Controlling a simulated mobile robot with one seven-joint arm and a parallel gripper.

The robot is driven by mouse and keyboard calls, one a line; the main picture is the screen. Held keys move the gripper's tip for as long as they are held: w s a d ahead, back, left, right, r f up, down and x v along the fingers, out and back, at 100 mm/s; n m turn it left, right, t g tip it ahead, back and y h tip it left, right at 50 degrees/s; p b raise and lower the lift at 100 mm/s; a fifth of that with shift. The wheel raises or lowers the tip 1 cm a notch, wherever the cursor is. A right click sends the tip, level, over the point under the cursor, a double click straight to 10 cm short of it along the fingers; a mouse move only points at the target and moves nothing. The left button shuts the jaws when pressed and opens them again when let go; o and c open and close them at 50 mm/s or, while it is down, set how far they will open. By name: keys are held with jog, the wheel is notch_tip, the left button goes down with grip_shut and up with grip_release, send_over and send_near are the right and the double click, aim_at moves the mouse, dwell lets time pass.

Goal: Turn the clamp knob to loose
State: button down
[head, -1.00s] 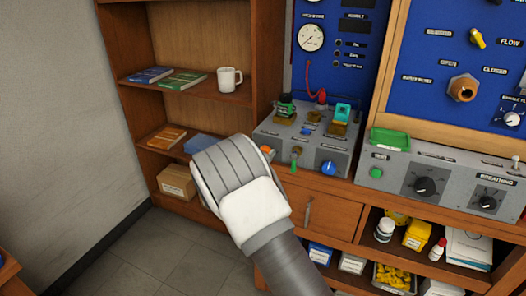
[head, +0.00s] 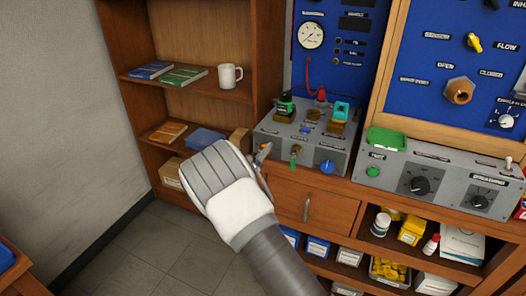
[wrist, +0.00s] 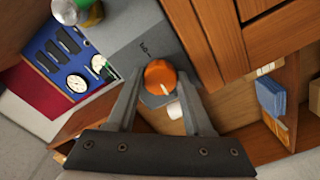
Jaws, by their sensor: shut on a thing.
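The clamp knob appears to be the orange knob (wrist: 160,74) on the side of a grey bench box (head: 290,146). In the wrist view it sits between my two fingers, and a pale mark shows near its rim. My gripper (wrist: 157,84) is shut on this knob. In the head view my wrist hides most of the gripper (head: 262,160), and only a bit of orange shows at the box's left front corner. I cannot read the label beside the knob, so its setting is unclear.
Blue (head: 327,167) and green (head: 295,152) controls are close by on the box front. A wooden drawer (head: 310,205) is below. An open shelf with a white mug (head: 230,76) and books (head: 184,76) stands to the left. The floor at lower left is clear.

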jog(key=shift+s+f+n, duration=0.1)
jog(key=shift+n, duration=0.3)
jog(key=c, duration=0.6)
grip_release()
jog(key=p+v, duration=0.1)
jog(key=v, duration=1.6)
jog(key=shift+s, duration=0.2)
